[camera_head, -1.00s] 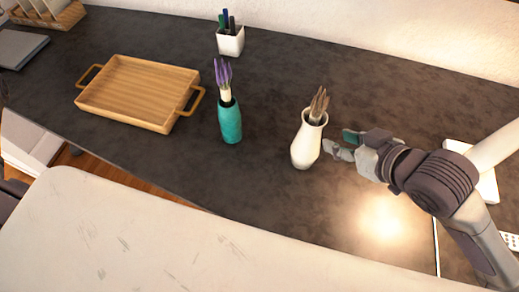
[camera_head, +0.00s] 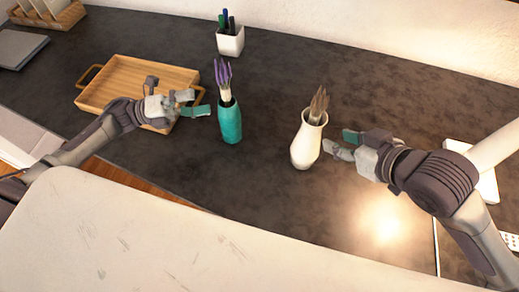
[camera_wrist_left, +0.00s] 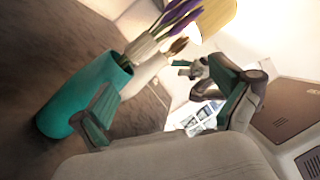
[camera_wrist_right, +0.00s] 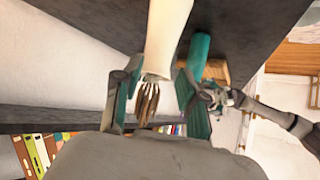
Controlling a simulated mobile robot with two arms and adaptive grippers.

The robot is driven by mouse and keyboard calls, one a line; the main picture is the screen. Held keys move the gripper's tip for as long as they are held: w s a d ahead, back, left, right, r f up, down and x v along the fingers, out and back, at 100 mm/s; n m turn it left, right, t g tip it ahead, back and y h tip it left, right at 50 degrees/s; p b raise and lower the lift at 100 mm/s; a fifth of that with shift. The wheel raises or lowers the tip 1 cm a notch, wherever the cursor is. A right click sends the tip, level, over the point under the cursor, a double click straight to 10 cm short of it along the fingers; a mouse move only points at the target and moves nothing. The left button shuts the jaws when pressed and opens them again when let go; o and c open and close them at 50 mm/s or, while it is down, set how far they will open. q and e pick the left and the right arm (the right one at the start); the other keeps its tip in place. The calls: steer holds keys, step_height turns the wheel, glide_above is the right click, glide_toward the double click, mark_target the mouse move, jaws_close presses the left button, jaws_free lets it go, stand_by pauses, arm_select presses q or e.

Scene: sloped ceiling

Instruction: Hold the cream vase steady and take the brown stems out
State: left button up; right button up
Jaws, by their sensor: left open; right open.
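The cream vase (camera_head: 305,147) stands upright on the dark counter, with the brown stems (camera_head: 318,103) standing in its mouth. My right gripper (camera_head: 341,143) is open just right of the vase, at about its upper half. In the right wrist view the vase (camera_wrist_right: 166,40) and the brown stems (camera_wrist_right: 148,97) show between the two open fingers; I cannot tell whether they touch. My left gripper (camera_head: 198,103) is open and empty, over the tray's right side and left of the teal vase (camera_head: 231,122). In the left wrist view the teal vase (camera_wrist_left: 75,105) is close to the fingers.
The teal vase holds purple stems (camera_head: 223,75) and stands between my left gripper and the cream vase. A wooden tray (camera_head: 112,65) lies at the left. A white pen cup (camera_head: 231,42) stands at the back. The counter between the two vases is clear.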

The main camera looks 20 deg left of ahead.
arm_select(q)
steer(key=s+d+f+m+g, duration=0.5)
steer(key=s+d+f, duration=0.15)
steer(key=d, duration=0.25)
steer(key=m+t+y, duration=0.1)
steer(key=m+t, duration=0.3)
steer(key=m, duration=0.5)
glide_toward(304, 150)
steer(key=f, duration=0.1)
steer(key=w+a+f, duration=0.1)
steer(key=f, duration=0.1)
steer(key=shift+w+a+f, duration=0.1)
steer(key=shift+w+a, duration=0.25)
steer(key=shift+w+f+m+y, duration=0.2)
steer(key=shift+f+m+y, duration=0.2)
steer(key=shift+f, duration=0.15)
steer(key=shift+d, duration=0.2)
steer(key=x, duration=1.1)
steer(key=shift+w+d, duration=0.25)
steer(key=shift+w, duration=0.1)
